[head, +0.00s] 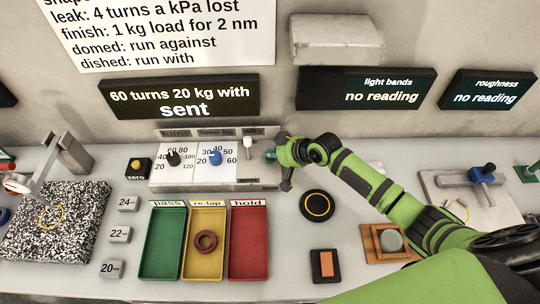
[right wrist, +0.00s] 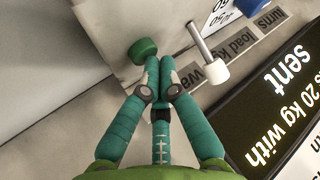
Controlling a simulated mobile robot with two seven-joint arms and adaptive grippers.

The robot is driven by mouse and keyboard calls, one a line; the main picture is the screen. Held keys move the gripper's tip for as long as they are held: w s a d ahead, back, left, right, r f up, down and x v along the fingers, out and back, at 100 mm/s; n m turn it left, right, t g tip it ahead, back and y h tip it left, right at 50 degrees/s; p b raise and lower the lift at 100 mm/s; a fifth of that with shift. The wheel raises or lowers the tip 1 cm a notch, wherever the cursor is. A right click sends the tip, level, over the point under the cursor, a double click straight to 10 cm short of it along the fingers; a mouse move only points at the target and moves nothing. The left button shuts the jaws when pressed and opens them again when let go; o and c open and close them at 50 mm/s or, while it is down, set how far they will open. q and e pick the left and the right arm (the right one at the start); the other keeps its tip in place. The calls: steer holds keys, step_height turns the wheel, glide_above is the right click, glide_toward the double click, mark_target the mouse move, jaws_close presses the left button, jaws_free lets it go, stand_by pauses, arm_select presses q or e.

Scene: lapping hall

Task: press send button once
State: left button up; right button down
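The green send button (right wrist: 142,50) is a round knob on the side of the pale control box, seen in the right wrist view. My right gripper (right wrist: 160,62) has its two teal fingers together, with nothing between them. Its tips are right beside the button; I cannot tell whether they touch it. In the head view my right gripper (head: 272,156) is at the right end of the control box (head: 262,172), and I cannot make out the button there. The dark display (head: 180,97) reads "60 turns 20 kg with sent". My left gripper is not in view.
A white-tipped lever (head: 248,145) stands on the box near my right gripper, with black (head: 173,158) and blue (head: 215,158) knobs to its left. Green, yellow and red trays (head: 248,270) lie in front. A black round pad (head: 317,206) is to the right.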

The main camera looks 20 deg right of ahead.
mark_target(272, 159)
steer(key=shift+r+p, duration=0.45)
steer(key=shift+r, duration=0.2)
steer(key=shift+r, duration=0.1)
step_height(272, 159, up, 5)
steer(key=p, duration=0.5)
steer(key=shift+f, duration=0.2)
stand_by(0.4)
